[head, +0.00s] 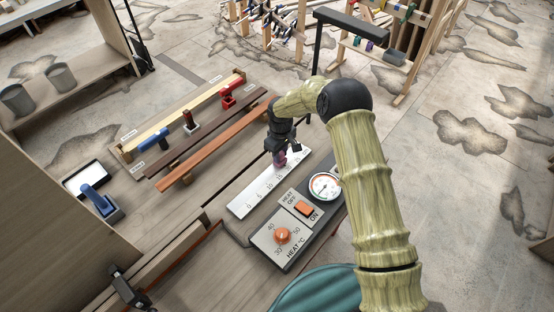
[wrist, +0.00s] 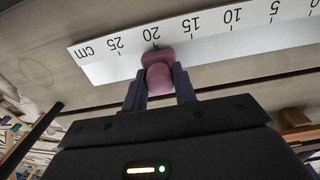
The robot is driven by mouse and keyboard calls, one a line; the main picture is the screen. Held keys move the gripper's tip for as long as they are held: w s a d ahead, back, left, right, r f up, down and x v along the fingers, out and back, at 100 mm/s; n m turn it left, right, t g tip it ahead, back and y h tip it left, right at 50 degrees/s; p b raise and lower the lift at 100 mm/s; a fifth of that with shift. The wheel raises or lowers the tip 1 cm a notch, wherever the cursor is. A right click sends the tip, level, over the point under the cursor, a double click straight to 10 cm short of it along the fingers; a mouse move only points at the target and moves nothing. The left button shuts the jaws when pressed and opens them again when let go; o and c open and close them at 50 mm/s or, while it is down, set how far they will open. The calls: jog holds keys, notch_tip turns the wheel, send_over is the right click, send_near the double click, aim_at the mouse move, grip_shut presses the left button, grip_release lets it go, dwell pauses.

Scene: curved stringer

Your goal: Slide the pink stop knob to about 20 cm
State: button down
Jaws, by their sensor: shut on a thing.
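The pink stop knob (wrist: 158,72) sits at the edge of a white centimetre ruler (wrist: 110,62), which appears upside down in the wrist view. The knob is beside the 20 mark, and its top edge lies just under that number. My gripper (wrist: 160,85) is shut on the knob, with one dark finger on each side. In the head view my gripper (head: 281,158) reaches down to the far end of the ruler (head: 258,196), and the knob (head: 280,161) shows small between the fingers. The 20 and 25 marks are partly hidden there.
A heater panel (head: 290,238) with an orange dial (head: 282,235), a switch and a gauge (head: 324,187) lies right of the ruler. Wooden strips with clamps (head: 190,125) lie to the left. A blue-handled tool (head: 100,203) stands at the bench's left.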

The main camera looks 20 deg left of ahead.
aim_at(281, 153)
jog(key=shift+d, duration=0.1)
jog(key=c, duration=1.1)
grip_release()
jog(key=shift+w+r, duration=0.1)
notch_tip(281, 153, up, 17)
jog(key=b, duration=0.3)
jog(key=shift+r+b, duration=0.1)
jog(key=shift+b, duration=0.3)
